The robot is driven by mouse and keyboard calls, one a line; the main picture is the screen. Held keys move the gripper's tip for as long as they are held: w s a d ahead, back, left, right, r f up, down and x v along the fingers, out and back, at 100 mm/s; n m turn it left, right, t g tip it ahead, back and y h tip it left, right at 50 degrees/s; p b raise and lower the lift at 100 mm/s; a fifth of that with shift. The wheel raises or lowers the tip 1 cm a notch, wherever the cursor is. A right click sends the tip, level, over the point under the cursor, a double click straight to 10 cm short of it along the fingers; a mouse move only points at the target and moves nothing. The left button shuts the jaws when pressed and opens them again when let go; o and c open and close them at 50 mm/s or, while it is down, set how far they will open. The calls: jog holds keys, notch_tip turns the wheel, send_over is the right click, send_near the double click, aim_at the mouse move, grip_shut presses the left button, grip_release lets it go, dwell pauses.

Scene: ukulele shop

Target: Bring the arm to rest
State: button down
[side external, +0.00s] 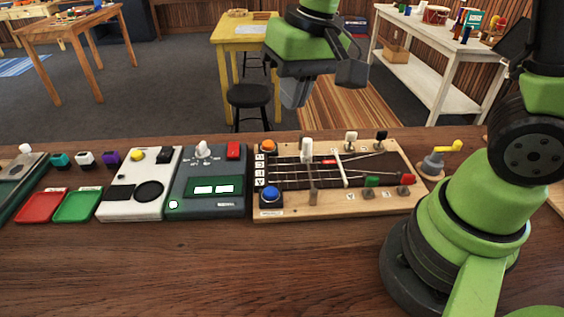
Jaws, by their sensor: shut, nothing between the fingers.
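My green and black arm stands at the right of the wooden bench (310,275), with its base on the bench top. My gripper (294,100) hangs above the far side of the bench, pointing down. Its grey fingers are together and hold nothing. It is raised clear of the wooden string board (335,205) and touches nothing. Part of my upper arm is cut off by the top and right edges of the picture.
A grey device (207,210) with a red switch and a white device (128,210) with a black pad stand left of the board. Red (40,207) and green (77,206) trays lie further left. A grey fixture with a yellow lever (434,162) stands near my base. The front bench is clear.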

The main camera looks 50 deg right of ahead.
jog(key=s+d+r+t+y, duration=0.1)
jog(key=s+r+t, duration=0.3)
jog(key=s+r, duration=0.4)
jog(key=s+d, duration=0.1)
jog(key=s, duration=0.3)
jog(key=shift+s+r+t, duration=0.25)
jog(key=shift+r+t, duration=0.05)
jog(key=shift+t, duration=0.1)
jog(key=w+a+f+g, duration=0.1)
jog(key=w+f+g, duration=0.35)
jog(key=w, duration=0.55)
jog(key=shift+w+a+f+n+g+h, duration=0.1)
jog(key=shift+w+a+f+g+h, duration=0.6)
jog(key=shift+f, duration=2.6)
jog(key=shift+w+a+f+n+g+y, duration=0.2)
jog(key=shift+w+f, duration=1)
jog(key=shift+f, duration=2.1)
jog(key=shift+w+a+f+g+h, duration=0.55)
jog(key=shift+w+f, duration=0.4)
jog(key=shift+f, duration=2.35)
jog(key=shift+f, duration=0.2)
